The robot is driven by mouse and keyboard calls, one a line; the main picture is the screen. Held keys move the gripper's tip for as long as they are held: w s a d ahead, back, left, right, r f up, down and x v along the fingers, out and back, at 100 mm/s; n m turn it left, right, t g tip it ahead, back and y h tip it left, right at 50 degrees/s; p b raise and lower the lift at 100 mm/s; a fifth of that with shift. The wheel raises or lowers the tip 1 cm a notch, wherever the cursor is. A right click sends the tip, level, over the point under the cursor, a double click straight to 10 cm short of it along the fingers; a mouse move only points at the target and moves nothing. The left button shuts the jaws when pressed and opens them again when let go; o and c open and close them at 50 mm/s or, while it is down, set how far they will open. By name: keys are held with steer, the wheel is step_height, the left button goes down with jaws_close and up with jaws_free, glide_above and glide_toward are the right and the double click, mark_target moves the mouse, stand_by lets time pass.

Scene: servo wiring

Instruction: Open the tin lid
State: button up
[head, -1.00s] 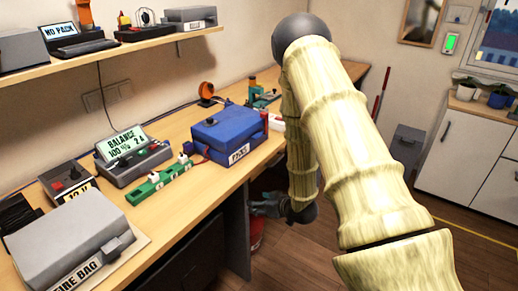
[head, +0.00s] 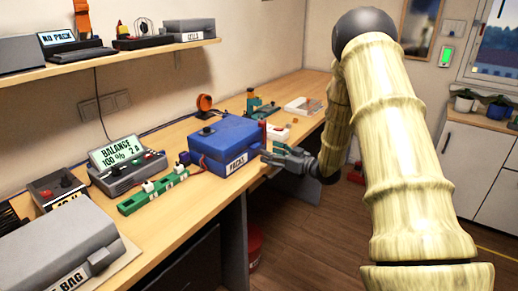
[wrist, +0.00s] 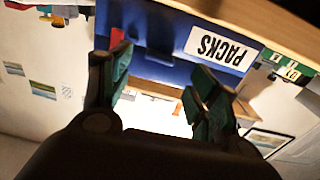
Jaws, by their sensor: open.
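The blue tin (head: 222,148) stands on the workbench, with a dark knob on its top and a white PACKS label on its front. Its lid looks shut. The blue tin (wrist: 155,40) also shows in the wrist view, with its label upside down. My gripper (head: 273,156) is at about bench height, just right of the tin's labelled front, near the bench edge. In the wrist view my gripper (wrist: 163,72) has its two green-padded fingers apart, with nothing held between them. I cannot tell whether a finger touches the tin.
A green strip (head: 152,192) and a balance charger (head: 127,158) stand left of the tin. A grey fire bag box (head: 60,255) is at the near left. A white tray (head: 303,106) and small items lie beyond the tin. A shelf (head: 120,52) hangs above.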

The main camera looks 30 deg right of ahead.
steer(key=shift+p+x, duration=0.3)
steer(key=shift+x, duration=2.6)
steer(key=shift+c, duration=0.4)
jaws_close()
